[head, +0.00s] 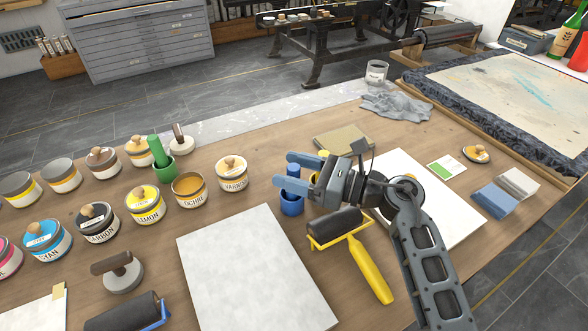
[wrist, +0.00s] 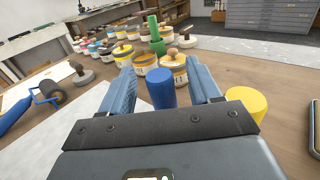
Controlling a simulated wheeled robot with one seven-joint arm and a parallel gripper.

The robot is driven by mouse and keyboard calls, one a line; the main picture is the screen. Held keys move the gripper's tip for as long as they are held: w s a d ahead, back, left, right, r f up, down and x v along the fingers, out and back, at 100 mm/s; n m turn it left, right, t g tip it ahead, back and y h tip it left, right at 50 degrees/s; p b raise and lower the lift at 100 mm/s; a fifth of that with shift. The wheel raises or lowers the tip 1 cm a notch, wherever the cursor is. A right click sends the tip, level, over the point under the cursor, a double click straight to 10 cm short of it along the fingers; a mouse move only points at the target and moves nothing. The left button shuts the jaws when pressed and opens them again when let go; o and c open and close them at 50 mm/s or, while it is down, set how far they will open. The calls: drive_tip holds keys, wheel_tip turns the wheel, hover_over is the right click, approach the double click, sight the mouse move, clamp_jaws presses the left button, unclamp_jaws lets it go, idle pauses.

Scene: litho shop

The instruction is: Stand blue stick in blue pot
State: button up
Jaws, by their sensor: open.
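The blue stick (head: 293,171) is upright, directly over the blue pot (head: 292,206) in the head view, and looks to stand in it. The near finger hides where stick and pot meet. My gripper (head: 288,173) is open, with one finger on either side of the stick. In the wrist view the stick (wrist: 160,88) shows between the two open fingers (wrist: 161,90), with a gap visible on its right. The pot cannot be made out in the wrist view.
A yellow stick (wrist: 247,102) stands close to the right finger. A green stick (head: 156,150) stands in a green pot (head: 163,166) among several ink tins. A yellow-handled roller (head: 368,265) lies just in front of my gripper. A pale slab (head: 255,270) lies front left.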

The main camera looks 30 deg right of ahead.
drive_tip(key=shift+s+d, duration=0.1)
drive_tip(key=v, duration=0.7)
drive_tip(key=shift+s+d+b, duration=0.15)
drive_tip(key=shift+d+b, duration=0.05)
drive_tip(key=shift+b, duration=0.25)
idle(0.4)
drive_tip(key=s+a+r+m+t+h, duration=0.2)
drive_tip(key=s+a+m+t, duration=0.2)
drive_tip(key=s+m, duration=0.5)
drive_tip(key=s+a+r+m+t+h, duration=0.2)
drive_tip(key=s+a+m+t, duration=0.15)
drive_tip(key=s+m, duration=0.55)
drive_tip(key=s+d+m+g+h, duration=0.1)
drive_tip(key=s+m+g+h, duration=0.2)
drive_tip(key=s+m, duration=0.5)
drive_tip(key=s+d+f+m+g+h+p, duration=0.1)
drive_tip(key=s+m+g+h, duration=0.2)
drive_tip(key=s+m, duration=0.5)
drive_tip(key=m+h, duration=0.1)
drive_tip(key=m, duration=0.9)
drive_tip(key=shift+s+h, duration=0.15)
drive_tip(key=shift+h, duration=0.15)
